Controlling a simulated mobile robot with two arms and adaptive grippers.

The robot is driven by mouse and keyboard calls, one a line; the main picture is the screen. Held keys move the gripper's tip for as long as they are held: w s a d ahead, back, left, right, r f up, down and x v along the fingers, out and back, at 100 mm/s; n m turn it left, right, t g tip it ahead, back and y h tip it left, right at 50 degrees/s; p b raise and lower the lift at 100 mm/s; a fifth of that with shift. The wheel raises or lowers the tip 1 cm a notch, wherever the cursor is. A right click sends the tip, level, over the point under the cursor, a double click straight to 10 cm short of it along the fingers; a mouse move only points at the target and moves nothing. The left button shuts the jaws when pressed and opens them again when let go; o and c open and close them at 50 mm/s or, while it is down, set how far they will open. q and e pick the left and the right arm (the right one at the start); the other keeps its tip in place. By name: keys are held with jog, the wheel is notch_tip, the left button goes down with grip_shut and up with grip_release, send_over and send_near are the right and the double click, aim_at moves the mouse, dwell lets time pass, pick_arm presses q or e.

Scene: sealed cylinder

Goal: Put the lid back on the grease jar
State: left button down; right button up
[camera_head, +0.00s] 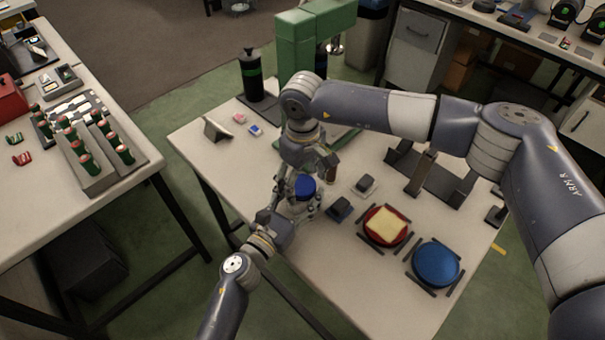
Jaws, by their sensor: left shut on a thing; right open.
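A small round blue lid (305,185) shows at the front left part of the table, directly over a pale jar (300,207). The jar is mostly hidden by my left gripper, and I cannot tell whether the lid is seated on it. My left gripper (298,212) is shut on the jar from the front left. My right gripper (309,172) points down just above and behind the blue lid. It is open, with its fingertips partly hidden against the lid and jar; I cannot tell whether they touch the lid.
A blue disc (436,264) and a red dish (372,230) with a yellow pad (384,226) sit between dark brackets at right. Small dark blocks (340,208) stand close to the jar. A green press (296,45) and a dark bottle (250,70) stand behind. The table's left front is clear.

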jog(key=shift+c, duration=0.4)
jog(key=c, duration=1.1)
jog(key=o, duration=1.2)
jog(key=shift+r, duration=2.3)
jog(key=o, duration=0.5)
jog(key=shift+r, duration=0.1)
